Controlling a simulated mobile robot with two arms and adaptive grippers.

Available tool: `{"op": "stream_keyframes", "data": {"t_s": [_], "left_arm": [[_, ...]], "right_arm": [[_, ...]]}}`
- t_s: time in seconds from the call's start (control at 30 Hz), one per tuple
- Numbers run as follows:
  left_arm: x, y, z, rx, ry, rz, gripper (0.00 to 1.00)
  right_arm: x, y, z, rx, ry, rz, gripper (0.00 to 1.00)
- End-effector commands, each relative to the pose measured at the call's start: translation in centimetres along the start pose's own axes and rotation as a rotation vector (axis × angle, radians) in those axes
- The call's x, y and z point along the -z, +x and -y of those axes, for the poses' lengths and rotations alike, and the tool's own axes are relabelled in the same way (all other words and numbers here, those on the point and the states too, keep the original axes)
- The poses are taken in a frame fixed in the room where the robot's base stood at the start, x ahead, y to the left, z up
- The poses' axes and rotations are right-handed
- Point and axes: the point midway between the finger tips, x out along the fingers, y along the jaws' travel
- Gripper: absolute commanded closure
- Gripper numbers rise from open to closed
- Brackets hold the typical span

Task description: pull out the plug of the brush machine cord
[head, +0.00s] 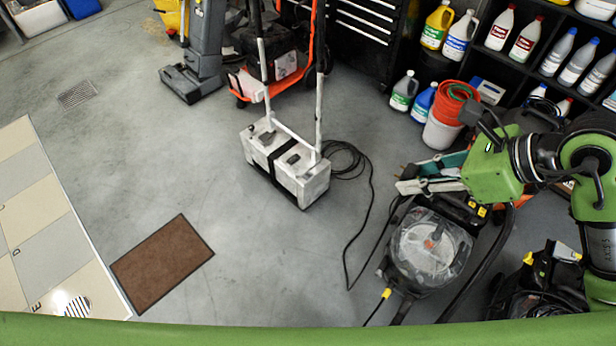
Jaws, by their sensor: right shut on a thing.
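The brush machine looks like a white box (290,168) with a black strap and a tall white handle, standing on the floor at the centre. Its black cord (371,200) lies coiled beside it, runs down the floor, then bends up to my right gripper (402,179). My right gripper comes in from the right, above the clear-lidded vacuum (429,245), and is shut at the cord's end. The plug there is small and mostly hidden by the fingers. I cannot make out a socket around it. My left gripper is not in view.
A red bucket (449,103) and bottles stand by the black shelf at the upper right. An orange cart (286,68) and a grey machine (198,60) stand behind. A brown mat (162,263) lies at the left. The floor left of the white box is clear.

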Motion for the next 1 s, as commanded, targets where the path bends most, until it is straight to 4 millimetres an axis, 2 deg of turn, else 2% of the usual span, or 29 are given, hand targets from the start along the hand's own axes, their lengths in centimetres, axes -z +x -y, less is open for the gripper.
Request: {"op": "stream_keyframes", "data": {"t_s": [0.07,0.3,0.47,0.8,1.0], "left_arm": [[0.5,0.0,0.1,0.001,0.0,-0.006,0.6],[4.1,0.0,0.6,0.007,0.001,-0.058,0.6],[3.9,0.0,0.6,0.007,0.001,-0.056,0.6],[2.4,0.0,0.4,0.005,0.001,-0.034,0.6],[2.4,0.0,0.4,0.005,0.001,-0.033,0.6]], "right_arm": [[0.0,0.0,0.0,0.0,0.0,0.0,1.0],[0.0,0.0,0.0,0.0,0.001,-0.001,1.0],[0.5,0.6,-0.1,-0.004,0.006,0.0,1.0],[6.9,6.3,-1.9,-0.01,0.016,-0.001,1.0],[8.7,7.6,-2.5,0.0,0.003,-0.001,1.0]]}}
